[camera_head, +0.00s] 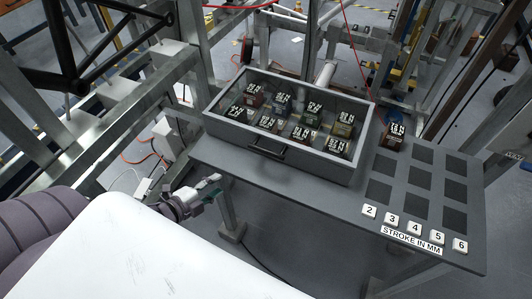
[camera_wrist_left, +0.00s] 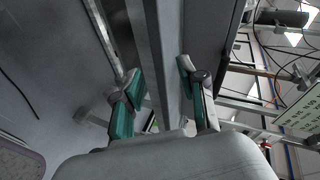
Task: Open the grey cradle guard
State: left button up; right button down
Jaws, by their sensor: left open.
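A grey open-topped box (camera_head: 215,120) with a dark front handle (camera_head: 266,149) stands on the grey table. It holds several dark blocks with white labels. I cannot tell for sure which part is the cradle guard. My left gripper (camera_head: 212,184) is low, left of the table's front-left edge, apart from the box and handle. In the left wrist view the open gripper (camera_wrist_left: 163,92) has green-padded fingers on either side of a grey beam (camera_wrist_left: 165,60). I cannot tell if they touch it. My right gripper is not in view.
The grey table (camera_head: 350,205) carries dark square pads, number tiles (camera_head: 415,227) and a "STROKE IN MM" label (camera_head: 411,240) on the right. One more block (camera_head: 392,135) stands right of the box. Metal frames (camera_head: 150,75) crowd the left and back.

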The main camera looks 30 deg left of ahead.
aim_at(266, 150)
pick_arm(q)
jog(key=w+d+r+m+t+h, duration=0.1)
jog(key=d+r+m+h, duration=0.3)
jog(key=r, duration=0.6)
jog(key=shift+y, duration=0.6)
jog(key=x, duration=0.4)
jog(key=p+x, duration=0.1)
jog(key=x, duration=0.9)
jog(key=shift+s+d+f, duration=0.1)
jog(key=shift+d, duration=0.35)
grip_shut()
